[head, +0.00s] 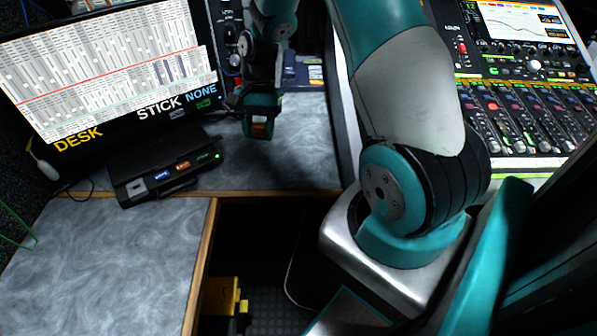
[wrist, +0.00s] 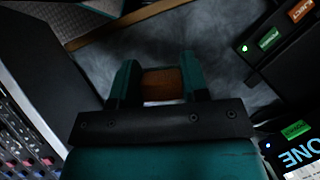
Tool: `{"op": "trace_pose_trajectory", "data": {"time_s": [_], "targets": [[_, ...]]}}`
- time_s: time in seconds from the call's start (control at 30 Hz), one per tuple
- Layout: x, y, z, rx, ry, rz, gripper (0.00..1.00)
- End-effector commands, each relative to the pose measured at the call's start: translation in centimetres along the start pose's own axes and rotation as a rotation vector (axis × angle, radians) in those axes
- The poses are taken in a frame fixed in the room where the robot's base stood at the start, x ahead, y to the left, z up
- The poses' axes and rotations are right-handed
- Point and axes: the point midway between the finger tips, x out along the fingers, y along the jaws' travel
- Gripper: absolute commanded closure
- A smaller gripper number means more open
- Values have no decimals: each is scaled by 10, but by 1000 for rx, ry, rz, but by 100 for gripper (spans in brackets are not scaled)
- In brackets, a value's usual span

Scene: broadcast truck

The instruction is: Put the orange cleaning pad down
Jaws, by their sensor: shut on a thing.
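The orange cleaning pad (wrist: 162,84) is between the two teal fingers of my gripper (wrist: 158,82) in the wrist view. In the head view, my gripper (head: 262,122) points down over the grey desk top (head: 300,150), and a small orange-brown part of the pad (head: 259,131) shows at its tip. My gripper is shut on the pad. Grey desk surface shows beyond the pad in the wrist view; I cannot tell how far above the desk the pad is. Much of the pad is hidden by the fingers.
A black device (head: 168,170) with lit buttons sits left of my gripper, before a large monitor (head: 110,75). A mixing console (head: 520,115) stands at right. The desk's wooden front edge (head: 270,193) borders a dark gap. Desk right of the gripper is clear.

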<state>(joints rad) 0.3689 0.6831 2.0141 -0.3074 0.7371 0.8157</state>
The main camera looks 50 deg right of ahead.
Motion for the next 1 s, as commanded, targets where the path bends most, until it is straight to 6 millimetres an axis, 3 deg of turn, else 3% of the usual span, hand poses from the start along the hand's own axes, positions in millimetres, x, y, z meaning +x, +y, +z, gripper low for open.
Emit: {"op": "trace_pose_trajectory", "data": {"time_s": [0.1, 0.3, 0.53, 0.67, 1.0], "targets": [[-26, 26, -13, 395, 7, -166, 84], [-64, 65, -14, 963, 4, -391, 84], [-81, 86, -11, 1275, 0, -507, 84], [-66, 88, -17, 1312, -5, -515, 84], [23, 87, -52, 1309, -6, -510, 84]]}}
